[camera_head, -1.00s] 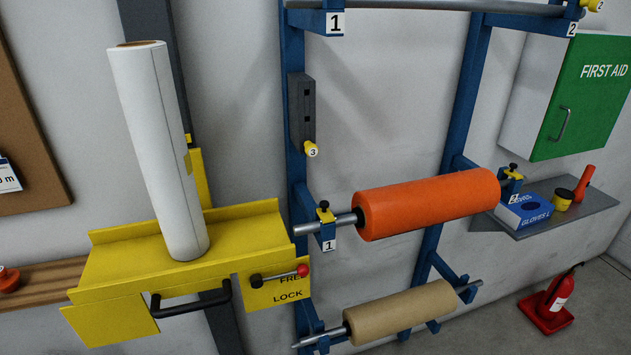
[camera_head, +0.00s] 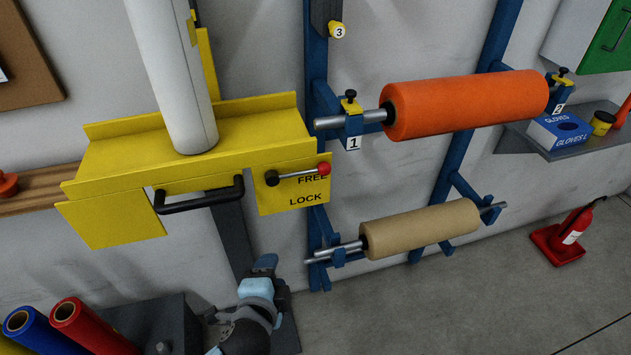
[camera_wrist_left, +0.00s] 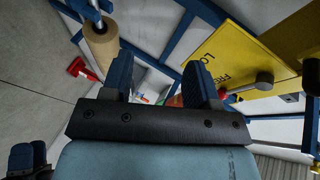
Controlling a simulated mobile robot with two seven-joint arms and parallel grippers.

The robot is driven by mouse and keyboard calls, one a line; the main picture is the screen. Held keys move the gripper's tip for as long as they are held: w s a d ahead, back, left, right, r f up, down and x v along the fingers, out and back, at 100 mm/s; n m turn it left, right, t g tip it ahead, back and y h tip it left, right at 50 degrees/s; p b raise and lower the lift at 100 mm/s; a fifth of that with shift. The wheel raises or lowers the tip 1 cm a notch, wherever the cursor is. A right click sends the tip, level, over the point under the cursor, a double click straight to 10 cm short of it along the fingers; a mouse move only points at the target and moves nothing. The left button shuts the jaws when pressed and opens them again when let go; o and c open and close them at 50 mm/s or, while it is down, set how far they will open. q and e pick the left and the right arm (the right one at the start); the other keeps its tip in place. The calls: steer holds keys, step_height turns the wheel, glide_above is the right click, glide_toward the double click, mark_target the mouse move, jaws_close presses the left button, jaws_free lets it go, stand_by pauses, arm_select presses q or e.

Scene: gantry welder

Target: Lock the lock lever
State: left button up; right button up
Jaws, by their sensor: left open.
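The lock lever is a thin grey rod (camera_head: 298,173) with a black pivot and a red knob (camera_head: 323,168). It points right, slightly upward, beside the word FREE on a yellow plate (camera_head: 265,203); LOCK is printed lower. The lever also shows in the left wrist view (camera_wrist_left: 250,86), right of the fingers, near the yellow plate. My left gripper (camera_head: 266,262) is below the plate and apart from the lever. In the left wrist view its two dark blue fingers (camera_wrist_left: 160,78) are spread and empty. Dark blue fingertips (camera_wrist_left: 28,157), apparently my right gripper's, show at lower left.
A black handle (camera_head: 200,198) sits left of the lever under the yellow tray (camera_head: 115,165) with a white roll (camera_head: 170,75). A blue rack with orange (camera_head: 465,105) and tan (camera_head: 420,229) rolls stands right. Floor at right is mostly clear.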

arm_select(q)
steer(key=w+d+r+m+t+b, duration=0.1)
steer(key=w+d+r+m+t, duration=0.1)
steer(key=d+r+m, duration=0.15)
steer(key=m+t+b, duration=0.2)
steer(key=m+t, duration=0.3)
steer(key=m, duration=0.3)
glide_toward(323, 174)
steer(key=shift+h, duration=0.4)
steer(key=x, duration=0.5)
steer(key=p+x, duration=0.1)
steer(key=x, duration=0.4)
steer(key=shift+w+a, duration=0.2)
steer(key=shift+w, duration=0.55)
arm_select(e)
steer(key=shift+w+a+f, duration=0.1)
steer(key=shift+a+f, duration=0.1)
steer(key=shift+f, duration=1.05)
arm_select(q)
jaws_close()
steer(key=shift+r+p, duration=0.1)
steer(key=shift+p, duration=0.2)
arm_select(e)
steer(key=shift+a+r, duration=0.1)
